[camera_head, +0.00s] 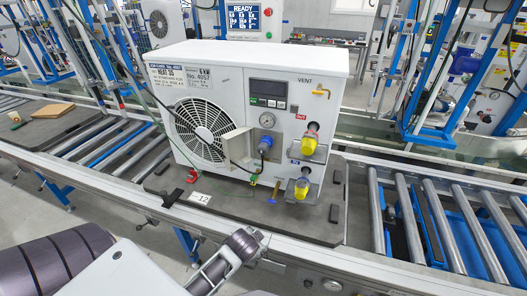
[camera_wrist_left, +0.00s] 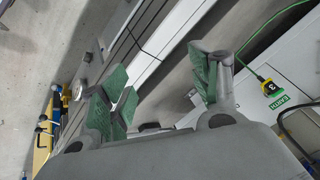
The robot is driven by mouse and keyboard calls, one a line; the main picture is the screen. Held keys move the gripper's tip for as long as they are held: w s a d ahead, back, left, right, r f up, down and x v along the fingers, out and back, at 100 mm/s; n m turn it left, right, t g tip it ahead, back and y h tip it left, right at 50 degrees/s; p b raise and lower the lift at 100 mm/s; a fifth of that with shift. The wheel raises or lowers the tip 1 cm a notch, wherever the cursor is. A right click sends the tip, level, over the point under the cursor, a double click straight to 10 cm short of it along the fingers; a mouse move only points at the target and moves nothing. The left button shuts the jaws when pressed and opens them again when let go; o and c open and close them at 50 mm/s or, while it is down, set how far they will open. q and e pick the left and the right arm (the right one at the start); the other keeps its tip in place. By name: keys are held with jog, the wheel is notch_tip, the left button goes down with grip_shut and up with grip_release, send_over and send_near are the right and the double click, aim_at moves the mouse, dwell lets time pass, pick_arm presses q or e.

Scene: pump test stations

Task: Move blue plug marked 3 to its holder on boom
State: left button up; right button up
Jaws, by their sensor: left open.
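A small blue part with a black cable (camera_head: 265,143) sits on the front of the white heat pump unit (camera_head: 226,88); I cannot read a 3 on it or tell if it is the plug. My left gripper (camera_head: 240,250) is in front of the unit's pallet, low in the head view. In the wrist view its green-padded fingers (camera_wrist_left: 163,90) are spread with nothing between them. I cannot make out the holder on the boom. My right gripper is not in view.
The unit stands on a dark pallet (camera_head: 325,215) on a roller conveyor (camera_head: 450,225). Blue frames with hoses (camera_head: 470,60) stand behind on the right. A display reading READY (camera_head: 243,17) is behind the unit.

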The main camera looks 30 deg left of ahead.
pick_arm(q)
jog(key=w+a+r+m+t+y, duration=0.3)
jog(key=w+a+r+m+t, duration=0.15)
jog(key=w+a+r, duration=0.5)
jog(key=m+t+h, duration=0.1)
jog(key=m+t, duration=0.6)
send_near(264, 147)
jog(key=shift+w+a+f+b, duration=0.2)
jog(key=shift+w+f, duration=0.1)
jog(key=shift+w, duration=0.2)
jog(key=shift+w+a+f+b, duration=0.1)
jog(key=shift+w+a+f, duration=0.2)
jog(key=shift+w, duration=0.15)
jog(key=shift+w+a+f+b, duration=0.15)
jog(key=shift+w+f, duration=0.15)
jog(key=shift+w, duration=0.2)
jog(key=shift+w, duration=0.1)
jog(key=shift+x, duration=4.4)
jog(key=shift+a, duration=0.1)
jog(key=c, duration=1.4)
jog(key=shift+o, duration=0.2)
